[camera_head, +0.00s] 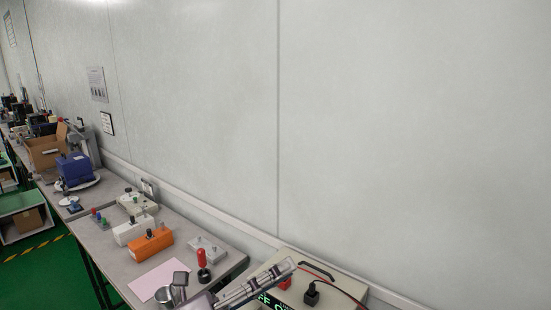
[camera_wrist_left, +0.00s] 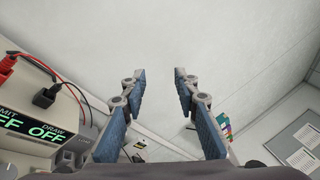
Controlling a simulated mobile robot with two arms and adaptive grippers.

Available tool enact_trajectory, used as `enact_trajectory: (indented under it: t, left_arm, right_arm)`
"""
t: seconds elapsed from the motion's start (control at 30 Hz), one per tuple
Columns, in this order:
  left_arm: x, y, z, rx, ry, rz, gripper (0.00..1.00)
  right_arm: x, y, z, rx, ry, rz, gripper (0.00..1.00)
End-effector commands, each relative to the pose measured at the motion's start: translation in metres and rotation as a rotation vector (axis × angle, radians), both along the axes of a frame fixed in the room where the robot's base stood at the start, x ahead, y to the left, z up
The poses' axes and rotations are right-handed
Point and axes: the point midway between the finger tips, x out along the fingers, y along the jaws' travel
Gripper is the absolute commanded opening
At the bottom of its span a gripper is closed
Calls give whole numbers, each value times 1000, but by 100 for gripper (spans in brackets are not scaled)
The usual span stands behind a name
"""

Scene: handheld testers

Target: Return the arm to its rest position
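My left gripper (camera_head: 262,284) shows at the bottom centre of the head view, in front of a beige power supply (camera_head: 349,292). In the left wrist view the two blue-padded fingers of the left gripper (camera_wrist_left: 158,72) stand apart with nothing between them, and pale wall lies beyond. The power supply (camera_wrist_left: 30,158) is at the left of that view, with a green OFF display and red and black plugs. My right gripper is in neither view.
A blue device (camera_head: 75,170) and cardboard box (camera_head: 45,151) stand farther left.

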Motion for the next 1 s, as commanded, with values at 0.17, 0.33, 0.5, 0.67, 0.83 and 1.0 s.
enact_trajectory:
  t: [0.17,0.33,0.5,0.67,0.83,1.0]
  left_arm:
    - [24,67,33,-464,211,222,28]
    - [45,151,-2,-832,485,482,28]
    - [33,220,-94,-1113,823,778,28]
    - [-20,248,-200,-1278,1182,1061,28]
    - [-97,243,-281,-1332,1525,1304,28]
    - [-169,226,-324,-1310,1789,1473,28]
  right_arm:
    - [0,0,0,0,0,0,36]
    - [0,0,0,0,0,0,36]
    - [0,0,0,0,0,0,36]
    - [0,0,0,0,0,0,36]
    - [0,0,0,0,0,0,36]
    - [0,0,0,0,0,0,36]
